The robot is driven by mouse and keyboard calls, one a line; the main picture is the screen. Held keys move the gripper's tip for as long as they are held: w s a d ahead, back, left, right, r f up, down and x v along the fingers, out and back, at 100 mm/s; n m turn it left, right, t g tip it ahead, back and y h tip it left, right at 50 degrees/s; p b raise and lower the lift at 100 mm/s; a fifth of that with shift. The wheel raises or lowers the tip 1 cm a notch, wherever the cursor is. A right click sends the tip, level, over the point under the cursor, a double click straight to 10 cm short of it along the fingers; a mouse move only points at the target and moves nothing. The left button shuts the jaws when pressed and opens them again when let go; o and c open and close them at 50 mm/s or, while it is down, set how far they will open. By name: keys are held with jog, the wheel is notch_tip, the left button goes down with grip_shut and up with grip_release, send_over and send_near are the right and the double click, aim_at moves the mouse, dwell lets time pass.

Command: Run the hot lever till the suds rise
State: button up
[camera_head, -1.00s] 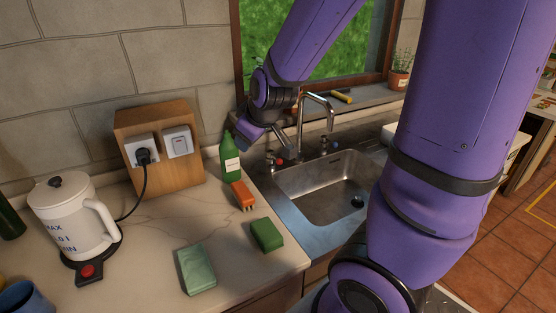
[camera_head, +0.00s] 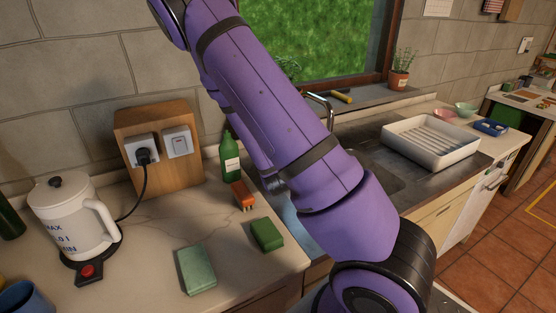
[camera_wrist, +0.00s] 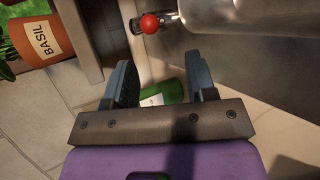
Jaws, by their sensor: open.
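In the wrist view my gripper (camera_wrist: 157,72) is open and empty, its two dark blue-grey fingers spread apart. The red-tipped lever (camera_wrist: 150,22) is just beyond the fingertips, near the top edge; I see no contact. A green bottle (camera_wrist: 168,91) shows between the fingers, farther off. In the head view my arm crosses the sink and hides the levers and most of my gripper. The upper bend of the tap (camera_head: 326,99) shows behind the arm. Only part of the steel basin (camera_head: 385,178) is visible; any water or suds cannot be seen.
The green bottle (camera_head: 230,158), orange brush (camera_head: 242,195), green sponge (camera_head: 267,235) and pale green block (camera_head: 197,269) are on the counter left of the sink. A kettle (camera_head: 75,220) stands farther left. A white drying rack (camera_head: 430,145) is to the right. A basil pot (camera_wrist: 35,37) shows in the wrist view.

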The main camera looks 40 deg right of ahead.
notch_tip(320, 180, down, 3)
jog(key=s+d+n+t, duration=0.25)
jog(key=n+t, duration=0.45)
jog(key=n, duration=0.9)
jog(key=shift+y, duration=0.4)
jog(key=x, duration=1.1)
jog(key=shift+a+r, duration=0.1)
grip_shut()
